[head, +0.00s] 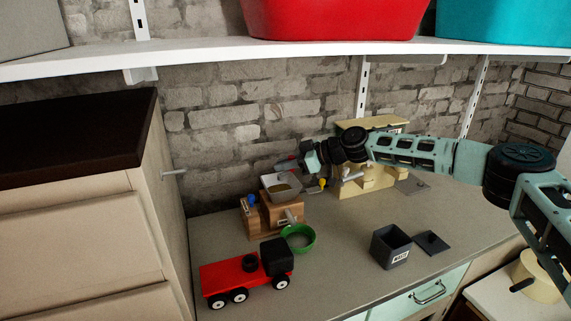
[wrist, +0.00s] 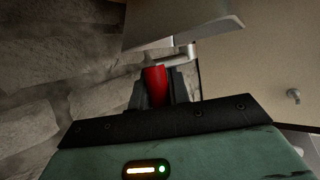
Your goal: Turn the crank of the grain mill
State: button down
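The grain mill (head: 262,216) stands on the counter, with a wooden body and a pale grey hopper (head: 281,194) on top holding yellowish grain. A green bowl (head: 299,240) sits at its front, below the spout. My gripper (head: 291,164) is behind and above the hopper, reaching in from the right. In the wrist view, the crank's red handle (wrist: 156,86) stands between my two dark fingers (wrist: 158,93), which appear closed against it. The metal crank arm (wrist: 178,60) runs from the handle's far end to the right. The handle is mostly hidden in the head view.
A red toy truck (head: 232,278) stands front left of the mill. A grey waste bin (head: 391,247) and its flat lid (head: 431,243) are at right. A cream machine (head: 368,190) stands behind my arm. A white shelf (head: 200,56) hangs above; a cabinet (head: 165,220) bounds the left.

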jog(key=shift+t, duration=0.3)
